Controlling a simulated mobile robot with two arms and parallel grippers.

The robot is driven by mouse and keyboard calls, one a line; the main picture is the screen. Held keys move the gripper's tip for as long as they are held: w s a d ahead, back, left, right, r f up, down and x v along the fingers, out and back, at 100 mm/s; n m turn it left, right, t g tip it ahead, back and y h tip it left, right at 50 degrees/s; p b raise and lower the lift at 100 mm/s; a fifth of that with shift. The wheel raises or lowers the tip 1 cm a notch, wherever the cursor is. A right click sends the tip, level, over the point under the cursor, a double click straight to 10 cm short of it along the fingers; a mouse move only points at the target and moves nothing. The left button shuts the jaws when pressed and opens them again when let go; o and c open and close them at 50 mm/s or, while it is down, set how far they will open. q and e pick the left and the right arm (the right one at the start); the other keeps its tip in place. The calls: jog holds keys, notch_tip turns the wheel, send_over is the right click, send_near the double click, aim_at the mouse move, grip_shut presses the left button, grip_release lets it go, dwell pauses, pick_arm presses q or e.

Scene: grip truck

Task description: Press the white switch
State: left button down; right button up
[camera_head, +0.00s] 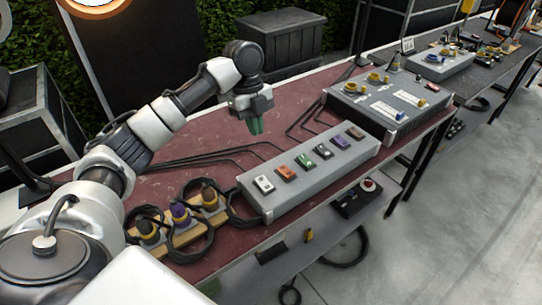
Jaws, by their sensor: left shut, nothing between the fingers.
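A long grey switch box (318,204) lies on the dark red table top, with a row of coloured rocker switches on its upper face. The white switch (264,184) is at the near left end of the row, beside an orange-brown one. My left gripper (256,127) is shut and empty, pointing down above the table behind the box. It is apart from the switches, up and back from the green and dark ones in the middle. My right gripper is not in view.
Round connectors on a wooden strip (160,247) with looped cables lie left of the box. A larger grey control panel (392,104) stands beyond it at right. Black cables cross the table (190,190) behind the box. Black cases stand at the back.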

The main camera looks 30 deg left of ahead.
pick_arm(q)
jog(key=p, duration=0.1)
send_over(260, 177)
jog(key=a, duration=0.1)
jog(key=a+x, duration=0.1)
jog(key=x, duration=0.5)
jog(key=p+x, duration=0.1)
jog(key=x, duration=0.2)
jog(key=w+x, duration=0.1)
jog(key=x, duration=0.1)
jog(key=shift+w+a+f+p, duration=0.1)
jog(key=shift+a+f+p, duration=0.25)
jog(key=shift+f+p, duration=0.1)
jog(key=shift+a+f, duration=0.1)
jog(key=shift+f, duration=0.55)
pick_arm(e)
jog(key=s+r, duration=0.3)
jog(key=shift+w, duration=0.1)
